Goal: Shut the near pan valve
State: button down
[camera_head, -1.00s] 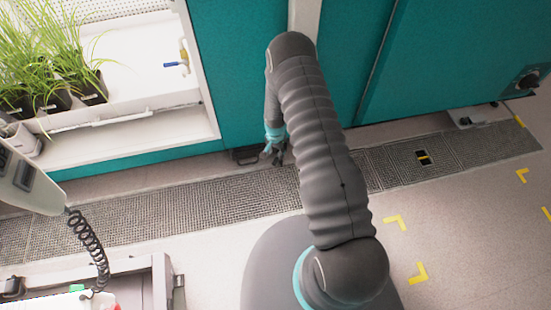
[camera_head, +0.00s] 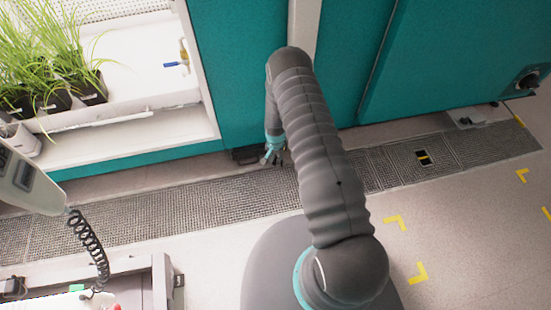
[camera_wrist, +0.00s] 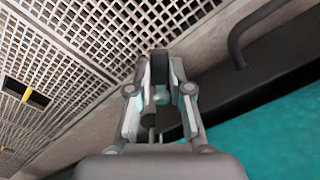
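A small valve with a blue lever (camera_head: 172,64) and a brass-coloured body sits on the inner side wall of the white growth chamber, above the plant shelf. The lever lies roughly level in the picture. It is the only such valve I can make out, and it is not visible in the wrist view. My gripper (camera_head: 275,158) hangs low, to the right of and well below the valve, near the teal cabinet's base. It also shows in the wrist view (camera_wrist: 167,65), with its fingers a little apart and nothing held. It is apart from the valve.
A dark bent handle (camera_wrist: 236,45) rises from the dark base ledge beside my gripper. A metal floor grating (camera_head: 150,212) runs along the cabinets. Potted grass (camera_head: 55,95) fills the chamber's left side.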

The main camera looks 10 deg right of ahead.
jog(key=shift+w+a+f+m+b, duration=0.1)
jog(key=shift+m+b, duration=0.2)
jog(key=shift+b, duration=0.15)
jog(key=shift+w+a+f+m+b, duration=0.1)
jog(key=shift+w+a+m+b, duration=0.05)
jog(key=shift+m+b, duration=0.45)
jog(key=m+b, duration=0.1)
jog(key=w+m+b, duration=0.1)
jog(key=m+b, duration=0.1)
jog(key=shift+a, duration=0.35)
jog(key=m+b, duration=0.1)
jog(key=w+m+b, duration=0.1)
jog(key=m+b, duration=0.1)
jog(key=shift+w+a, duration=0.1)
jog(key=shift+a, duration=0.05)
jog(key=shift+w+m+b, duration=0.4)
jog(key=shift+m+b, duration=0.3)
jog(key=shift+m, duration=0.5)
jog(key=shift+r, duration=0.2)
jog(key=c, duration=1.1)
grip_release()
jog(key=shift+o, duration=0.2)
